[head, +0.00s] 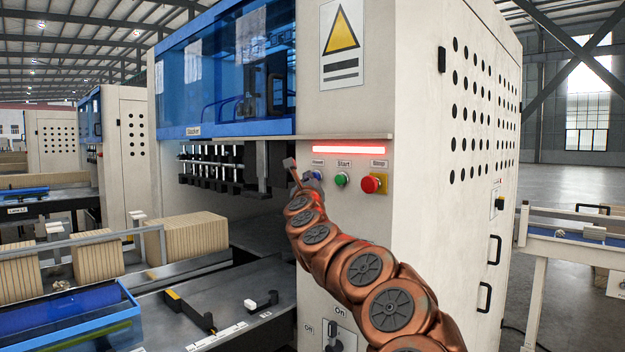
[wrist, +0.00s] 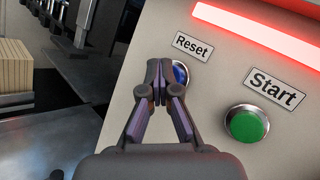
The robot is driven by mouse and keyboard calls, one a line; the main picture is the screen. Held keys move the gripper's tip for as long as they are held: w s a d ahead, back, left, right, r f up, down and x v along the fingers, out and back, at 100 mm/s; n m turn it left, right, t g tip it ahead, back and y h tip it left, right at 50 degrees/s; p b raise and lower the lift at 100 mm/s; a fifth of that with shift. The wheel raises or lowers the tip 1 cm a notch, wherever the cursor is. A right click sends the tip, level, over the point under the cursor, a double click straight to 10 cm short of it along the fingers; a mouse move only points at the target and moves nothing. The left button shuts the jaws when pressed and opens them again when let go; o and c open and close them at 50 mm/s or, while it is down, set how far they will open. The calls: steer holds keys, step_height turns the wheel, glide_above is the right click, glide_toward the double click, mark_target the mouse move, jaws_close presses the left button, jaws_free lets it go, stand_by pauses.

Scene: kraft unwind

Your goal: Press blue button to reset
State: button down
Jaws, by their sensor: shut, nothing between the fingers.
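The blue button (wrist: 181,74) sits under the "Reset" label (wrist: 192,46) on the pale panel. In the wrist view my gripper (wrist: 160,68) is shut and empty, its fingertips overlapping the left part of the button. I cannot tell whether they touch it. In the head view a little of the blue button (head: 317,175) shows beside the end of my copper-coloured arm, left of the green button.
The green Start button (head: 341,180) and red Stop button (head: 373,184) are to the right. A red light bar (head: 338,150) glows above the labels. Left of the panel are the machine's dark opening and a conveyor with cardboard stacks (head: 188,237).

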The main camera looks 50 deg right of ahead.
steer(key=shift+d, duration=0.2)
steer(key=shift+a, duration=0.2)
stand_by(0.4)
steer(key=shift+a+f, duration=0.1)
steer(key=shift+a, duration=0.7)
steer(key=shift+a, duration=0.1)
steer(key=shift+w+a, duration=0.1)
steer(key=shift+a, duration=2.3)
